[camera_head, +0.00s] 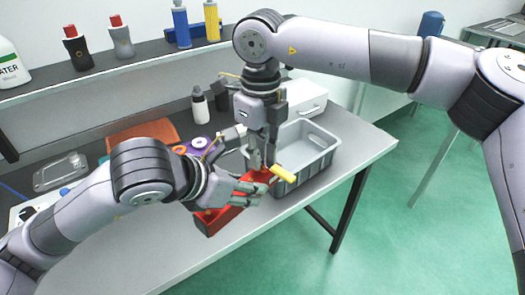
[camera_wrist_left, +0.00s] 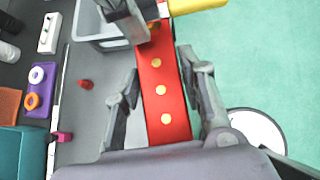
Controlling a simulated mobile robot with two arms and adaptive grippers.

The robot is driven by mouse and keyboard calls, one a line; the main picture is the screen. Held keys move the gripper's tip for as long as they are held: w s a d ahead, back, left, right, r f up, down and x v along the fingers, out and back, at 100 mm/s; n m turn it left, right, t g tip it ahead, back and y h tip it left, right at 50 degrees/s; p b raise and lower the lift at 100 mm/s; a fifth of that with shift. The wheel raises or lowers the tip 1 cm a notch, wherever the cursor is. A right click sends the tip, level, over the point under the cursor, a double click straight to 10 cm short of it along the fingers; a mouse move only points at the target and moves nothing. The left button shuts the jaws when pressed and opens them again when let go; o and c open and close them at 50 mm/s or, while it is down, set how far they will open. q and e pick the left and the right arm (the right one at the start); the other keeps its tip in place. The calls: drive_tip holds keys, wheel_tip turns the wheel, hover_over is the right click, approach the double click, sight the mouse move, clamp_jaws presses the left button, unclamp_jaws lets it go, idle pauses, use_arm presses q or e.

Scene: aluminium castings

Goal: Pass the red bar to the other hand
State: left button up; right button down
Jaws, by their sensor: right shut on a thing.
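The red bar (camera_head: 222,214) is held in the air above the front of the bench, with its far end by the grey crate. In the left wrist view the bar (camera_wrist_left: 163,95) shows round gold spots along its face. My right gripper (camera_head: 262,168) comes down from above and is shut on the bar's far end. My left gripper (camera_head: 250,193) is around the bar's middle. In the left wrist view its two fingers (camera_wrist_left: 165,75) stand on either side of the bar, with narrow gaps visible, so it looks open. The fingers hide part of the bar in the head view.
A yellow piece (camera_head: 283,174) sticks out by the bar's far end. The grey crate (camera_head: 318,165) stands just behind. Green floor lies open at right.

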use_arm(q)
drive_tip(key=o, duration=0.4)
drive_tip(key=shift+r, duration=0.1)
